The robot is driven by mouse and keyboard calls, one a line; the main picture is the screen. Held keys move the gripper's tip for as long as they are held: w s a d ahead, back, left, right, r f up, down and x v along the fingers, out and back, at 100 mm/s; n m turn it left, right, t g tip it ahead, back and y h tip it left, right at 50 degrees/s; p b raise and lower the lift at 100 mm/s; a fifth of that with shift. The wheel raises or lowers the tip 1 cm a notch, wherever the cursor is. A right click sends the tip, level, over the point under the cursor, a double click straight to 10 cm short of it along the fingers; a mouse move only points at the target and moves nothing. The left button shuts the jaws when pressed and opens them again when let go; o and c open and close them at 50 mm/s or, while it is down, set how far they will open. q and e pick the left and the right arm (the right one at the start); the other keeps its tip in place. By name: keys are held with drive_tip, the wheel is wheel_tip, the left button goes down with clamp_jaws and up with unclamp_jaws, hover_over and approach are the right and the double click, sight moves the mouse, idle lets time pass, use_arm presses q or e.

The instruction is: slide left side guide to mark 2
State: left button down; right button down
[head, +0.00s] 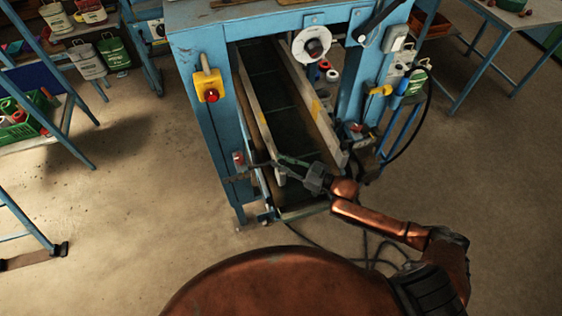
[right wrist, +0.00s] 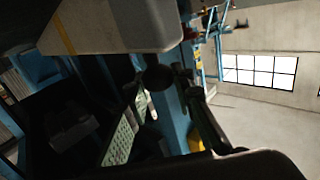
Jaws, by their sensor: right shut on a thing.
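The left side guide (head: 257,112) is a long pale rail along the left of the dark conveyor bed (head: 268,85) in the head view. The right side guide (head: 308,100), with a yellow patch, runs along the other side. My right gripper (head: 287,163) reaches in from the right at the near end of the bed. It is shut at the left guide's near end; its fingers hide the exact contact. The right wrist view shows a pale rail end with a yellow stripe (right wrist: 108,22) and a dark round knob (right wrist: 158,78) close up. Mark 2 cannot be made out. My left gripper is out of view.
The blue machine frame (head: 205,135) surrounds the bed, with a yellow switch box and red button (head: 209,88) on its left post. A white round dial (head: 312,46) hangs above. Dark cables lie on the floor below.

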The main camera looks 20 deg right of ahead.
drive_tip(key=shift+a, duration=0.1)
idle(0.3)
drive_tip(key=a+p, duration=0.1)
drive_tip(key=a, duration=0.2)
drive_tip(key=c, duration=1.7)
unclamp_jaws()
drive_tip(key=shift+d, duration=0.1)
drive_tip(key=shift+o, duration=0.2)
drive_tip(key=shift+s+d, duration=0.1)
drive_tip(key=v, duration=1.1)
drive_tip(key=shift+s+d, duration=0.25)
drive_tip(key=shift+s, duration=0.05)
